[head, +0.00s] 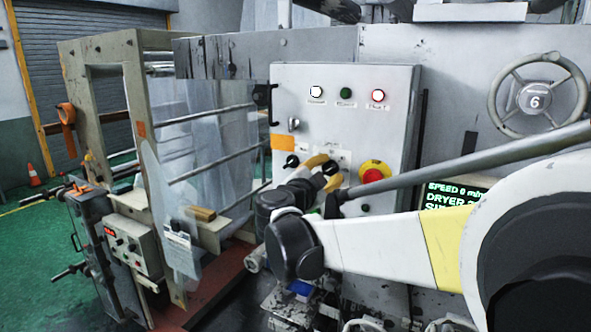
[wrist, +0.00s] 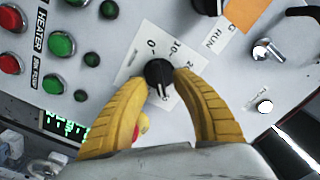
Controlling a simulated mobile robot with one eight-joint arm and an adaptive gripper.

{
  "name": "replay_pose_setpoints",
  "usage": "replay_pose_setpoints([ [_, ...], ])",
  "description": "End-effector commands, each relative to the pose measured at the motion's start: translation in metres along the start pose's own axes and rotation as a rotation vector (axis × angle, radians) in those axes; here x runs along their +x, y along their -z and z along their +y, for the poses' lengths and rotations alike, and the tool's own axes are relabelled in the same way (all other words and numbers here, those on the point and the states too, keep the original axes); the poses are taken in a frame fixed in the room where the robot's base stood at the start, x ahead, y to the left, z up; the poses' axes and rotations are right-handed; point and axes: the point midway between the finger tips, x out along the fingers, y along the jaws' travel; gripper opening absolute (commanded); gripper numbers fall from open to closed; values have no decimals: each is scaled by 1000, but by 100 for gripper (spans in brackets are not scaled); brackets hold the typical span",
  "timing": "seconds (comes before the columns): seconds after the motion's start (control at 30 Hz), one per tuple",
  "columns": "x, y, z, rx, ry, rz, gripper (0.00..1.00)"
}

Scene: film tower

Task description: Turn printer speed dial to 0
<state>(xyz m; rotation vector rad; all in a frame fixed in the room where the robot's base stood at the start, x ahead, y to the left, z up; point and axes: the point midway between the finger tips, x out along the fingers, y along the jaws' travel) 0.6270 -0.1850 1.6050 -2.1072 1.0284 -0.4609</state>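The speed dial (wrist: 159,75) is a round black knob on a white scale plate in the wrist view. A "0" mark sits just above it, with other numbers to its right. A white mark on the knob points down in that view, away from the "0". My gripper (wrist: 161,77) has its two yellow fingers on either side of the knob, seeming to touch it. In the head view, my gripper (head: 329,171) is at the control panel (head: 347,82), and the arm hides part of the dial.
A red emergency button (head: 373,175) on a yellow base is just right of my gripper. Another black knob (head: 292,161) is to its left. Indicator lights line the panel top. A handwheel (head: 537,97) is at right.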

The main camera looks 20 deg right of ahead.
Motion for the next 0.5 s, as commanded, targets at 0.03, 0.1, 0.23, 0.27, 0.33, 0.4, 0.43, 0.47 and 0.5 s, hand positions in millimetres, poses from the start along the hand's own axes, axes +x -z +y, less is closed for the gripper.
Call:
replay_pose_setpoints([
  [0.03, 0, 0, 0, 0, 0, 0, 28],
  [0.1, 0, 0, 0, 0, 0, 0, 6],
  [0.23, 0, 0, 0, 0, 0, 0, 0],
  [0.27, 0, 0, 0, 0, 0, 0, 0],
  [0.33, 0, 0, 0, -1, 0, 0, 0],
  [0.4, 0, 0, 0, -6, 0, 0, 0],
  [0.43, 0, 0, 0, -10, 0, 0, 0],
  [0.47, 0, 0, 0, -14, 0, 0, 0],
  [0.5, 0, 0, 0, -23, 0, 0, 0],
])
